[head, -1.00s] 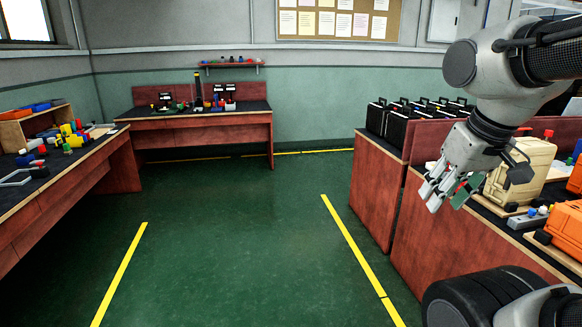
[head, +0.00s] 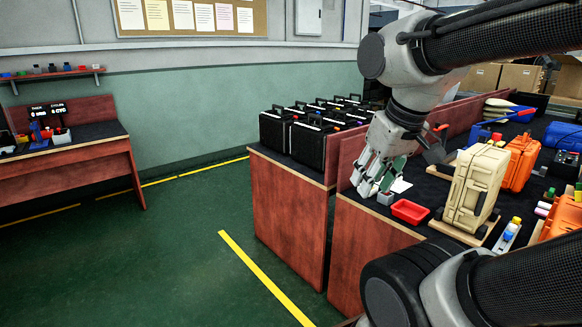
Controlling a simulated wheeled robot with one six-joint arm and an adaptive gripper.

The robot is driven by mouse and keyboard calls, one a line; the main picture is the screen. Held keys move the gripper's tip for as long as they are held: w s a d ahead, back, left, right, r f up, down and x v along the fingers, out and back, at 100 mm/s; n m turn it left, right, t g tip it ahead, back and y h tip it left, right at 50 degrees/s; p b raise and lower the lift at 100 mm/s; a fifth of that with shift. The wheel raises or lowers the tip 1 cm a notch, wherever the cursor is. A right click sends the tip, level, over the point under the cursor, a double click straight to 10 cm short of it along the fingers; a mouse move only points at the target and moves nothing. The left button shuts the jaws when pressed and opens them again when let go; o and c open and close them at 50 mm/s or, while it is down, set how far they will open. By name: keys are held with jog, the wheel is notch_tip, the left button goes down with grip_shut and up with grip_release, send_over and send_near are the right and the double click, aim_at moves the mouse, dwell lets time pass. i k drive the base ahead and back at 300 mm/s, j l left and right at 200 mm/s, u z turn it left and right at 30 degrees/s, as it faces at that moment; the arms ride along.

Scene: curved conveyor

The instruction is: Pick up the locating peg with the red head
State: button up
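My gripper (head: 371,186) hangs at the near left corner of the right-hand bench, fingers pointing down. A green flat part shows beside its fingers, and I cannot tell whether they are open or shut. I cannot make out the red-headed locating peg with certainty. A small red-topped item (head: 496,136) shows behind the tan case, to the right of my gripper, too small to identify. A small grey block (head: 386,198) lies just below the fingers in the picture; I cannot tell whether they touch it.
A red tray (head: 409,211) lies right of the gripper. The tan case (head: 476,190) and orange case (head: 520,163) stand upright farther right. Several black cases (head: 308,143) stand on the bench behind. Green floor (head: 200,270) is open at left.

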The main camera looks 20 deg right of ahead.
aim_at(496, 137)
jog(key=i+z, duration=0.5)
jog(key=i+j+z, duration=0.1)
jog(key=i+z, duration=0.4)
jog(key=i+j+z, duration=0.25)
jog(key=z, duration=0.25)
jog(key=i+j+z, duration=0.35)
jog(key=j+z, duration=0.15)
jog(key=l+z, duration=0.25)
jog(key=l, duration=0.5)
jog(key=i+l+z, duration=0.2)
jog(key=l, duration=0.5)
jog(key=k, duration=0.05)
